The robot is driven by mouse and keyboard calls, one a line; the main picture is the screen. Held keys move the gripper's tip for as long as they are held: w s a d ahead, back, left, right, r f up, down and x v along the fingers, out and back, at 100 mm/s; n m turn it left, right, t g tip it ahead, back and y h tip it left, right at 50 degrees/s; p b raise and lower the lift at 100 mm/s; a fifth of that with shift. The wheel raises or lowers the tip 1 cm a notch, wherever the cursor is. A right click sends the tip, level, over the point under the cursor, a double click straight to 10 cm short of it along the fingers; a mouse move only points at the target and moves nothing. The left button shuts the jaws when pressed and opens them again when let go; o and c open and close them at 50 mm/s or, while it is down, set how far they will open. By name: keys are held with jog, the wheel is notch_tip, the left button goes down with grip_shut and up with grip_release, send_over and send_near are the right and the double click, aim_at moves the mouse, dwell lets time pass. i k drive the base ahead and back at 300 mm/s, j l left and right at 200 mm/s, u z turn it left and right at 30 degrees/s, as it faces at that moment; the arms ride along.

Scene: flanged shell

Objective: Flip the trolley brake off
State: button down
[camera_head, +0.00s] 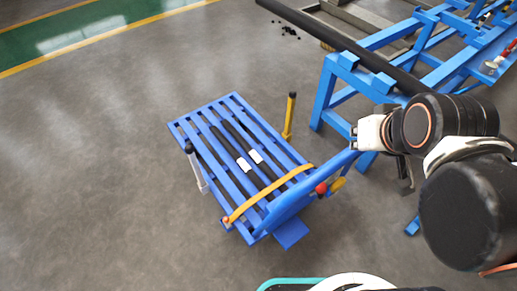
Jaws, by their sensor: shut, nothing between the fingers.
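The blue slatted trolley (188,133) stands on the floor at the middle of the view, its raised push frame toward the lower right. Near that frame are a red knob (321,188) and a yellow piece (338,184). I cannot tell for sure which part is the brake or how it is set. A pale post with a black knob (196,165) stands at the trolley's left side. My gripper (407,187) hangs below my wrist, to the right of the trolley and apart from it. Its fingers are small and dark, shut and empty.
Dark rods (230,143) with white labels lie on the trolley slats under a yellow-orange strap (290,176). A yellow post (289,116) stands at its far right side. A blue rack (326,95) carrying a long dark pipe (340,42) fills the upper right. Floor at left is clear.

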aim_at(322, 188)
jog(key=j, duration=0.9)
jog(key=k+j+z, duration=0.1)
jog(key=j, duration=0.75)
